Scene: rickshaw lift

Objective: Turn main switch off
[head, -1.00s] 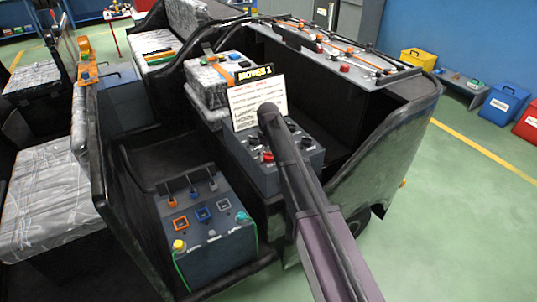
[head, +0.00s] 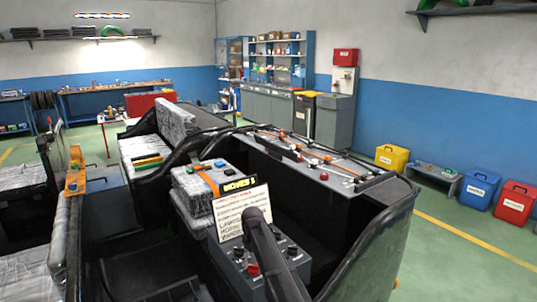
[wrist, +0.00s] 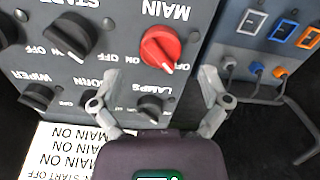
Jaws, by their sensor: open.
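The main switch is a round red knob (wrist: 160,47) on a grey control panel (wrist: 125,25), labelled MAIN upside down in the wrist view. A small white mark sits at its lower edge, near the ON and OFF labels; I cannot tell which it points to. In the head view the red knob (head: 253,269) shows beside my arm. My gripper (wrist: 155,82) is open and empty. Its fingers are spread on either side of the LAMPS knob (wrist: 150,107) area, with the red knob just beyond the fingertips. My arm hides part of the panel in the head view.
Black START (wrist: 72,35) and WIPER (wrist: 40,95) knobs lie left in the wrist view. A grey box with coloured sockets (wrist: 275,45) stands right. A white instruction card (head: 240,208) stands above the panel. The rickshaw's black side wall (head: 370,235) rises to the right.

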